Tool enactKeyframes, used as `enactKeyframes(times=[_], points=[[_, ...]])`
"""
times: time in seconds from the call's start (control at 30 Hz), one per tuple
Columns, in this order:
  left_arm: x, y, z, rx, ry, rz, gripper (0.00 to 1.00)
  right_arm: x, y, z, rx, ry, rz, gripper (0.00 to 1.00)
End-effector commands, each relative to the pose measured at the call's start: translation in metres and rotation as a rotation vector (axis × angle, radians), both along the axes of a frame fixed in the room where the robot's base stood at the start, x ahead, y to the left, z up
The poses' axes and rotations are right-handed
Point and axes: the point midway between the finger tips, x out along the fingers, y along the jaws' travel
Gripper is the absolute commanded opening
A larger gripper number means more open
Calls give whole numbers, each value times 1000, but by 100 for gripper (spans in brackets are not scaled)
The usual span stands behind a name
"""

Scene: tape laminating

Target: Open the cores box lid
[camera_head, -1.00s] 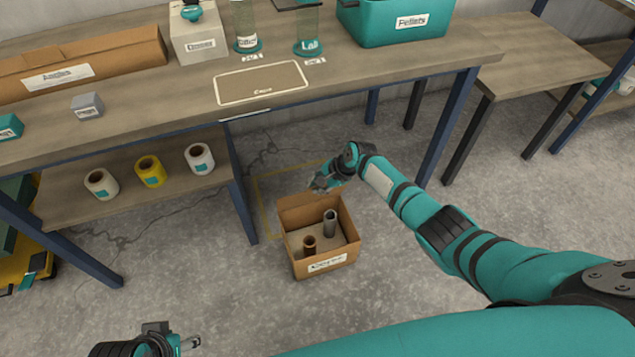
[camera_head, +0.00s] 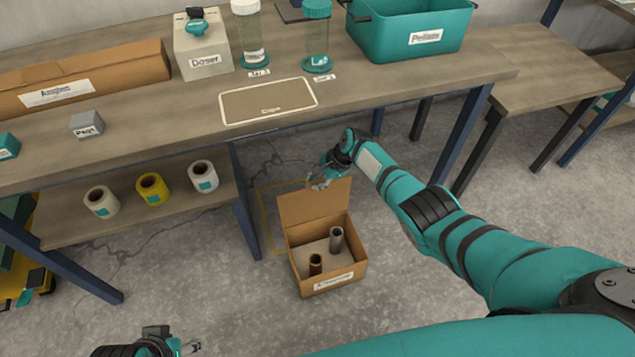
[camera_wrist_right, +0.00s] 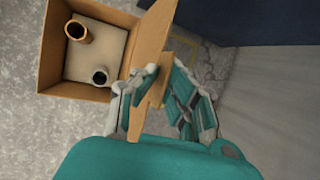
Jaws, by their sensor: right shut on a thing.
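The cores box (camera_head: 358,272) is a brown cardboard box on the floor, in front of the bench. Its lid (camera_head: 305,207) stands raised at the box's back edge, and the inside is open to view. Two cores, a grey one (camera_head: 336,240) and a brown one (camera_head: 315,264), stand upright in it. My right gripper (camera_head: 321,180) is at the lid's upper edge. In the right wrist view it is shut on the lid (camera_wrist_right: 155,45), which passes between the fingers. My left gripper (camera_head: 190,348) shows only partly at the bottom edge; its fingers are unclear.
The bench (camera_head: 400,88) overhangs behind the box, with a blue leg (camera_head: 245,205) to the box's left. Rolls, including a yellow one (camera_head: 152,189), sit on the lower shelf. The floor in front of the box is clear.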

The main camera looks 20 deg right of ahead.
Motion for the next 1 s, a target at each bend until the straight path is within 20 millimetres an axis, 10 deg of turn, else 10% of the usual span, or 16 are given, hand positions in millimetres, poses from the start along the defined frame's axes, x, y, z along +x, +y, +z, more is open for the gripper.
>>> enactKeyframes(times=[0.27,0.43,1.0], points=[[0,0,0,0,1,0,40,2,0,1,-3,-9,5,0],[0,0,0,1,1,0,40,1,0,1,-2,-7,3,27],[1,0,0,0,-2,0,40,-4,-9,19,0,-7,3,27]])
